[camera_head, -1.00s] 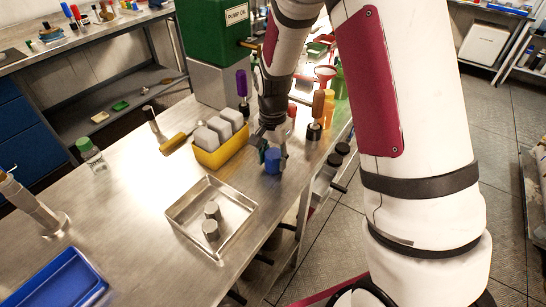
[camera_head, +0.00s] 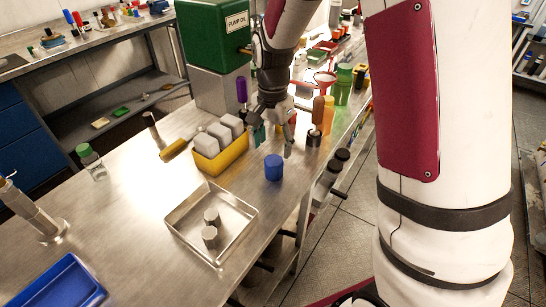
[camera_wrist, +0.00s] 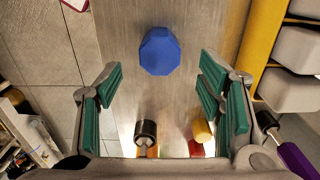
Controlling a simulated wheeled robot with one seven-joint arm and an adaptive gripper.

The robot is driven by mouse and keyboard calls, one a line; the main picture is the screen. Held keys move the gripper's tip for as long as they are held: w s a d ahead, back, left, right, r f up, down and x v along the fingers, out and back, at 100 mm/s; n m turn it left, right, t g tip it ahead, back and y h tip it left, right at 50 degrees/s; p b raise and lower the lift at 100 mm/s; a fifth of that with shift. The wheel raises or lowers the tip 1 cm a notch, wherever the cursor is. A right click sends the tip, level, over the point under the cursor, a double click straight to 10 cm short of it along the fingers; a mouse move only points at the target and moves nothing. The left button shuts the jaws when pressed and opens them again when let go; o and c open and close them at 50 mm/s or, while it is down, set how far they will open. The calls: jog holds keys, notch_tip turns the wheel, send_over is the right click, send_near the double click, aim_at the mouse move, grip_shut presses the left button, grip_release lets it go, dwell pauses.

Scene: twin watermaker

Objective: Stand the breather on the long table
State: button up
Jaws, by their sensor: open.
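A blue faceted cap-like piece, which I take to be the breather (camera_head: 274,168), stands upright on the long table (camera_head: 130,195) near its right edge. In the wrist view the blue breather (camera_wrist: 160,51) shows from above, beyond the fingertips and between their lines. My gripper (camera_head: 272,141) is open and empty, behind and above the breather, clear of it. In the wrist view my gripper (camera_wrist: 158,85) shows its green pads wide apart with nothing between them.
A yellow bin of grey blocks (camera_head: 225,158) is just left of the breather. A metal tray with two grey cylinders (camera_head: 183,228) lies in front. A dark-based orange-handled tool (camera_head: 315,135) stands to the right. Bare tabletop lies left of the tray.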

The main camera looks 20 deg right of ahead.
aim_at(273, 161)
jog(key=s+r+n+t, duration=0.1)
jog(key=s+r+n, duration=0.1)
jog(key=s+r, duration=0.45)
jog(key=s+r+n+t, duration=0.1)
jog(key=s+r+n, duration=0.25)
jog(key=r, duration=0.55)
jog(key=s+r+n+t, duration=0.2)
jog(key=s+n, duration=0.3)
jog(key=s, duration=1)
jog(key=shift+d, duration=0.15)
